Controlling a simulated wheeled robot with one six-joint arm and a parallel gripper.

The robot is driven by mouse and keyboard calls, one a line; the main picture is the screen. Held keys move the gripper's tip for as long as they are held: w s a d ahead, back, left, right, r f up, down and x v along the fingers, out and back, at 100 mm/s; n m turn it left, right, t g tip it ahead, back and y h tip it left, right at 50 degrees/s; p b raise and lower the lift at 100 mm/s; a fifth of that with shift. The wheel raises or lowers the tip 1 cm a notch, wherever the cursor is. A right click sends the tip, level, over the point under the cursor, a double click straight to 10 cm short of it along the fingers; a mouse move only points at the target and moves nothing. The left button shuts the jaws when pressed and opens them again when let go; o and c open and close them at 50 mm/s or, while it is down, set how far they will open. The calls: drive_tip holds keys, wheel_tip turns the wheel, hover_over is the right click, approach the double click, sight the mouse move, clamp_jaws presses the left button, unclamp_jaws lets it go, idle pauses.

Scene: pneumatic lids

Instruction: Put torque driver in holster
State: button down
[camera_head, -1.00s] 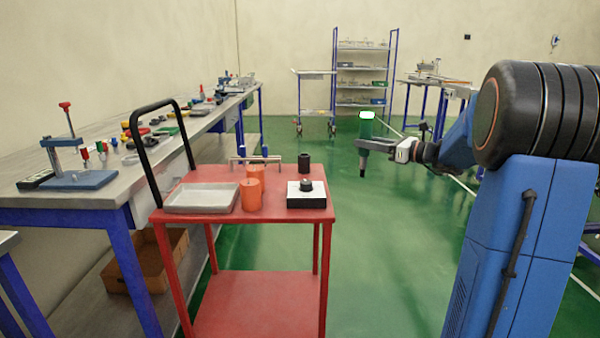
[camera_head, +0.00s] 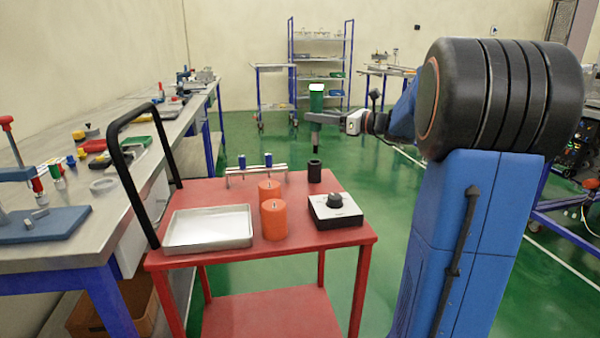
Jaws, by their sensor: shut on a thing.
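The torque driver (camera_head: 316,101) has a green top and a dark lower body. It hangs upright, tip down. My gripper (camera_head: 322,117) is shut around its middle, coming in from the right. A black open cylinder, which looks like the holster (camera_head: 314,171), stands upright at the back right of the red cart (camera_head: 190,193). The driver's tip shows just above the holster in the picture, apart from it. How far the driver is in depth from the holster I cannot tell.
On the cart are a grey tray (camera_head: 207,228), two orange cylinders (camera_head: 274,220), a black-and-white box with a knob (camera_head: 335,211) and a metal rack with blue pieces (camera_head: 257,172). A black handle (camera_head: 118,165) rises at the left. A cluttered workbench (camera_head: 110,205) stands left.

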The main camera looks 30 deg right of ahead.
sight(317, 144)
wheel_tip(317, 144, down, 5)
drive_tip(key=shift+w+a, duration=0.1)
drive_tip(key=shift+f, duration=2.45)
drive_tip(key=c, duration=1.3)
unclamp_jaws()
drive_tip(key=shift+c, duration=0.2)
drive_tip(key=v, duration=1.2)
